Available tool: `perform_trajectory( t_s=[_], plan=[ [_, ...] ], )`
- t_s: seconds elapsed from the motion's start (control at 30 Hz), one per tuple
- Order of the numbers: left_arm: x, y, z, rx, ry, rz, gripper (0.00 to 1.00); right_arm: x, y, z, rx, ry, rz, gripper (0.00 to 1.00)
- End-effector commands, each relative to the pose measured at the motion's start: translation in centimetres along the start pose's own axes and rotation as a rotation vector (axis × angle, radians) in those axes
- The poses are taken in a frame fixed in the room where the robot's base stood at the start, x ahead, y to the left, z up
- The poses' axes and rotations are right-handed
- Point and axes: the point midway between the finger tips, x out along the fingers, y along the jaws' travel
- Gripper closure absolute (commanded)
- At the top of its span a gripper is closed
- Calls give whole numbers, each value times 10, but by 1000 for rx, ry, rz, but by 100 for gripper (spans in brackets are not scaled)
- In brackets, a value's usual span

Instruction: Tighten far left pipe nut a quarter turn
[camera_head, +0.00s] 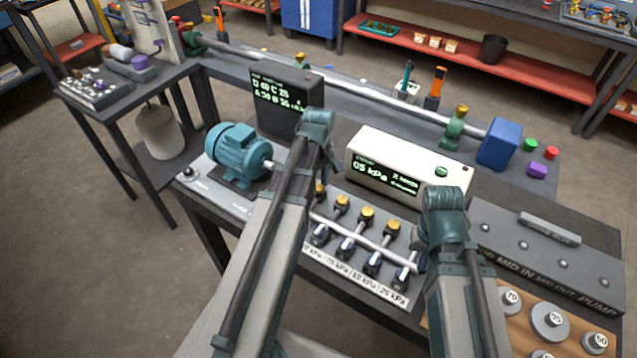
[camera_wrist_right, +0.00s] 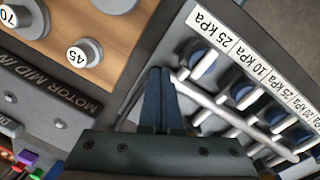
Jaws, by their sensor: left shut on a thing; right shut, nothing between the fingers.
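A silver pipe (camera_head: 372,236) runs along a small rack with several branches, each with a yellow-topped knob or nut (camera_head: 367,212) and a dark blue fitting below. The far left yellow top (camera_head: 320,189) shows only partly beside my left arm. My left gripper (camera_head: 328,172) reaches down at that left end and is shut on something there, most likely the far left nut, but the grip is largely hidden. My right gripper is above the right end of the pipe, its fingertips hidden in the head view. In the right wrist view its dark fingers (camera_wrist_right: 158,98) are shut and empty beside the pipe.
A white box (camera_head: 385,172) reading 05 kPa stands behind the rack. A black display (camera_head: 288,103) and a blue motor (camera_head: 238,155) are at left. A grey motor plate (camera_head: 545,245) and weights (camera_head: 549,320) lie at right. A long pipe (camera_head: 330,85) crosses the rear bench.

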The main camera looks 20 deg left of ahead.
Motion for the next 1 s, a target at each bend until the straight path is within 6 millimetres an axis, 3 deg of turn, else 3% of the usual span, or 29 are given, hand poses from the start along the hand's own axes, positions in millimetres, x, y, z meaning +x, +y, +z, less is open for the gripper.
perform_trajectory(
  t_s=[1.0],
  plan=[
    [0,0,0,928,0,0,100,0,0,0,0,0,0,100]
  ],
)
